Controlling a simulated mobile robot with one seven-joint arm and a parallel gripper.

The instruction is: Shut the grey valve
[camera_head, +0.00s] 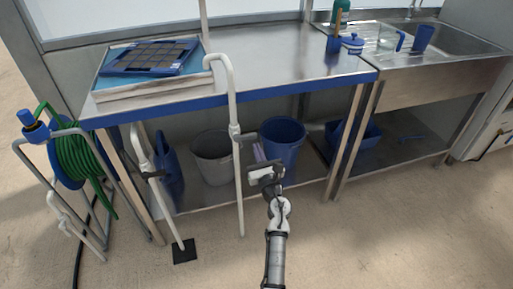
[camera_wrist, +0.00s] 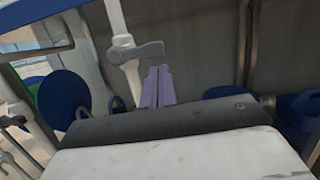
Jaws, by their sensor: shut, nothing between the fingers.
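The grey valve (camera_head: 237,134) sits on a white upright pipe (camera_head: 239,190) in front of the bench. It also shows in the wrist view (camera_wrist: 136,51), where its grey lever sticks out to the right, across the pipe. My gripper (camera_head: 258,151) is just right of the pipe, below the lever. Its two purple fingers (camera_wrist: 157,72) are shut together and empty, pointing up towards the lever's free end. A small gap shows between fingertips and lever in the wrist view; the true distance is hard to tell.
A second white pipe with a dark lever (camera_head: 153,174) stands to the left. A hose reel (camera_head: 75,155) is at far left. A grey bucket (camera_head: 211,157) and a blue bucket (camera_head: 283,141) stand under the bench (camera_head: 270,80), behind the pipe. Floor in front is clear.

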